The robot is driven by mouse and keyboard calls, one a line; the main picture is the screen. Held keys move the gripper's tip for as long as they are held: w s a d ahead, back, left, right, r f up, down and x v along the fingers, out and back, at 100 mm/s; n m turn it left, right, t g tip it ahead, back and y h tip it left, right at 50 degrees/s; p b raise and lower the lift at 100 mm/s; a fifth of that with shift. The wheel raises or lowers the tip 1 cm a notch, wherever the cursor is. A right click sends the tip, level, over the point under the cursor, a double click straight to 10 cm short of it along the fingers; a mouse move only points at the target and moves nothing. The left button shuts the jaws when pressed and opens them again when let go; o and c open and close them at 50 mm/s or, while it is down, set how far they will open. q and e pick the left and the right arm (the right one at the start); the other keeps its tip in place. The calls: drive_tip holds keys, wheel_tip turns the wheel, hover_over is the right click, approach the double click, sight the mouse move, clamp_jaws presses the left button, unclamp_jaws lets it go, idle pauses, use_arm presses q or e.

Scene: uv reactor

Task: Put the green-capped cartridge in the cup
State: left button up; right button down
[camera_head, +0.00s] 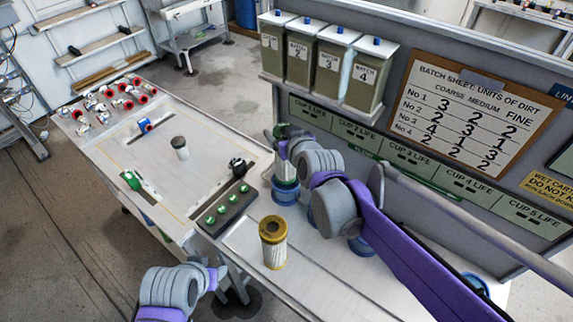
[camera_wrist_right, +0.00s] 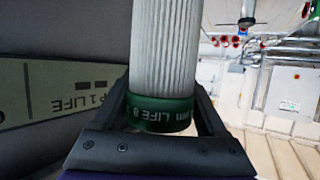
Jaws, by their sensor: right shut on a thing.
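My right gripper (camera_head: 296,146) is shut on the green-capped cartridge (camera_head: 281,168), near its green end. The wrist view shows the pleated white body (camera_wrist_right: 165,45) and green band (camera_wrist_right: 160,112) between the fingers. In the head view the cartridge is roughly upright, green end up, over the nearest blue cup (camera_head: 285,192) below the CUP 1 LIFE plate. Whether its lower end is inside the cup or just above it, I cannot tell. My left gripper (camera_head: 234,281) is open and empty at the bench's front edge.
A yellow-capped cartridge (camera_head: 273,242) stands on the bench near the left gripper. A dark block (camera_head: 228,208) with green buttons is left of the cup. Other blue cups (camera_head: 360,246) are partly behind my right arm. Several containers (camera_head: 322,65) stand on a shelf above.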

wheel_tip(320, 180, down, 7)
drive_tip(key=shift+r, duration=0.1)
drive_tip(key=shift+b, duration=0.3)
drive_tip(key=shift+f, duration=0.2)
unclamp_jaws()
drive_tip(key=shift+r, duration=0.2)
drive_tip(key=shift+s+r, duration=0.15)
drive_tip(key=shift+s, duration=0.05)
drive_tip(key=v, duration=1.2)
drive_tip(key=s+d+f+m+g+h, duration=0.1)
drive_tip(key=s+d+f+g, duration=0.1)
drive_tip(key=s+d+f, duration=0.2)
drive_tip(key=s+d+f+m+g+h, duration=0.2)
drive_tip(key=s+d+f, duration=0.2)
drive_tip(key=s, duration=0.5)
drive_tip(key=s+d+f+m+g+h+p, duration=0.1)
drive_tip(key=s+d+f+g+h, duration=0.1)
drive_tip(key=s+d, duration=0.4)
drive_tip(key=shift+s+d+f+g, duration=0.1)
drive_tip(key=shift+d+f+g, duration=0.15)
drive_tip(key=shift+d+f, duration=0.3)
drive_tip(key=shift+s+d+f+g, duration=0.15)
drive_tip(key=shift+d+f+g, duration=0.15)
drive_tip(key=shift+f, duration=0.4)
